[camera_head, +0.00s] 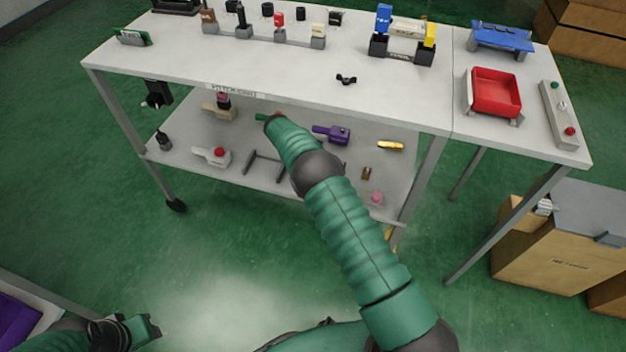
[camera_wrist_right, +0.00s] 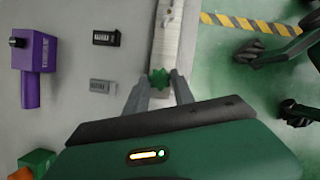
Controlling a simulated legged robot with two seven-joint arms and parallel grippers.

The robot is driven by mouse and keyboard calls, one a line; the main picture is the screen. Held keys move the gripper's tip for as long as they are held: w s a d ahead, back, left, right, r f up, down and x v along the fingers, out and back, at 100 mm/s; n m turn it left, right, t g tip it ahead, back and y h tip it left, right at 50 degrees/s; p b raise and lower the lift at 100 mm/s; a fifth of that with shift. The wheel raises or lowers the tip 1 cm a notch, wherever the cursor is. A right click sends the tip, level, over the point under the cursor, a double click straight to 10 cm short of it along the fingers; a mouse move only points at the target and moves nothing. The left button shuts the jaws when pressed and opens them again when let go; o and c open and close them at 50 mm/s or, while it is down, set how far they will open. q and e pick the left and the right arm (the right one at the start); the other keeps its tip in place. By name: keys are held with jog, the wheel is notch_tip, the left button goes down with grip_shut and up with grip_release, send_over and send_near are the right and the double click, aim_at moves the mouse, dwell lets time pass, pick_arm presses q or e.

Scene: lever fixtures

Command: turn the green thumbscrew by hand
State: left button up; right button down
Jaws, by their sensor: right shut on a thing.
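The green thumbscrew (camera_wrist_right: 159,77) is a small star-shaped knob on a pale metal strip, seen in the right wrist view. My right gripper (camera_wrist_right: 160,86) has its two grey fingers on either side of it and is shut on it. In the head view my right arm reaches to the lower shelf of the table; its own forearm hides the fingers and the thumbscrew. My left gripper (camera_head: 140,330) is low at the left of the head view, away from the table; its fingers are not clear.
A purple fixture (camera_wrist_right: 38,58) and two small blocks (camera_wrist_right: 106,37) lie left of the strip. The lower shelf (camera_head: 230,175) holds several other lever fixtures. The table top (camera_head: 290,62) above it carries blocks and a red tray (camera_head: 494,92). Open floor lies in front.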

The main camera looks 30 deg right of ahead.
jog(key=m+b, duration=0.2)
jog(key=shift+w+d+f+m+g+y+b, duration=0.15)
jog(key=shift+m+g+y+b, duration=0.15)
jog(key=shift+g, duration=0.1)
jog(key=shift+m+b, duration=0.45)
jog(key=shift+m, duration=0.05)
jog(key=shift+r, duration=0.2)
jog(key=c, duration=1.1)
grip_release()
jog(key=shift+o, duration=0.2)
